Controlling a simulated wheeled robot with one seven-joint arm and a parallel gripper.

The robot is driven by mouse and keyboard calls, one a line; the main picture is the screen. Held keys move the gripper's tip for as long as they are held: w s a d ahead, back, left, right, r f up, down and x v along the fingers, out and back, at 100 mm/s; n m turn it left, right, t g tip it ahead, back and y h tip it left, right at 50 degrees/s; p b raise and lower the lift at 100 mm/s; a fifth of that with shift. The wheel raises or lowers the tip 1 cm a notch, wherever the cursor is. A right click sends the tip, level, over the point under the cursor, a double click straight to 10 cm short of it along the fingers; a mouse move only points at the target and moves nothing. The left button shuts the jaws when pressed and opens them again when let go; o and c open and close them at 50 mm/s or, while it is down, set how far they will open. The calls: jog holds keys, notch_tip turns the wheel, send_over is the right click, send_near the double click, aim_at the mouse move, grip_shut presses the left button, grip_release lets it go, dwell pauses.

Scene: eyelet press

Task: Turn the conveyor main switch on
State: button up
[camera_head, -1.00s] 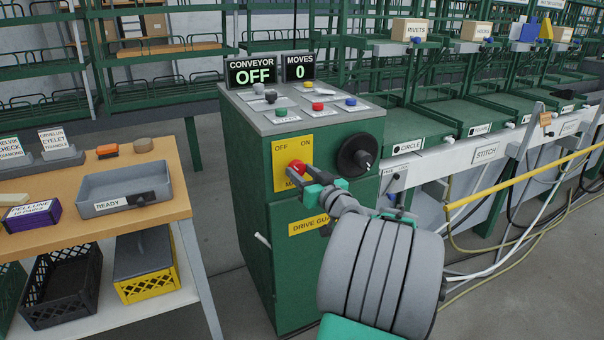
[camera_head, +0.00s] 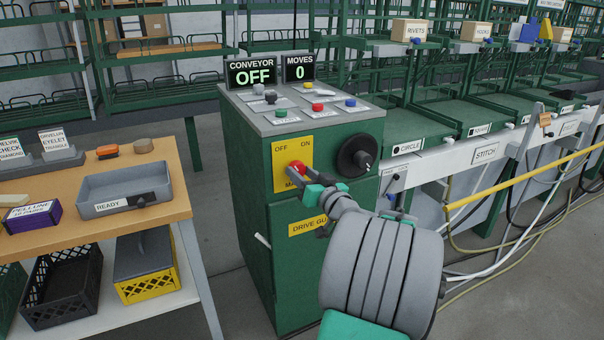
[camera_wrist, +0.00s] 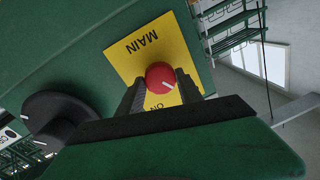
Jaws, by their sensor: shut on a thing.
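The conveyor main switch is a red knob (camera_head: 298,168) on a yellow plate (camera_head: 280,155) marked OFF and ON, on the front of the green cabinet (camera_head: 250,200). In the wrist view the red knob (camera_wrist: 160,77) sits between the two dark fingers of my gripper (camera_wrist: 160,88), which is shut on it. A white mark shows on the knob's face. The plate's MAIN lettering shows in the wrist view, turned around, and ON is partly hidden by my gripper. The display (camera_head: 252,72) on top of the cabinet reads CONVEYOR OFF.
A black dial (camera_head: 356,154) sits right of the yellow plate. Several coloured buttons are on the cabinet top (camera_head: 290,110). A second display (camera_head: 300,68) reads MOVES 0. A wooden table (camera_head: 60,235) with a grey READY tray (camera_head: 100,210) stands left. A yellow rail (camera_head: 520,175) and hoses are right.

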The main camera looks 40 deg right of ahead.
jog(key=m+p, duration=0.1)
jog(key=m, duration=0.2)
jog(key=shift+m, duration=0.3)
jog(key=m+p, duration=0.2)
jog(key=m, duration=0.1)
jog(key=shift+a+m, duration=0.1)
jog(key=shift+m, duration=0.3)
jog(key=m+p, duration=0.2)
jog(key=m, duration=0.1)
jog(key=shift+m+h+p, duration=0.3)
jog(key=shift+m+h, duration=0.1)
jog(key=shift+m+t+p, duration=0.3)
jog(key=shift+m+p, duration=0.8)
jog(key=shift+m, duration=0.6)
jog(key=shift+f+m+h, duration=0.15)
jog(key=shift+m+h, duration=0.15)
jog(key=o, duration=1.4)
jog(key=shift+c, duration=0.2)
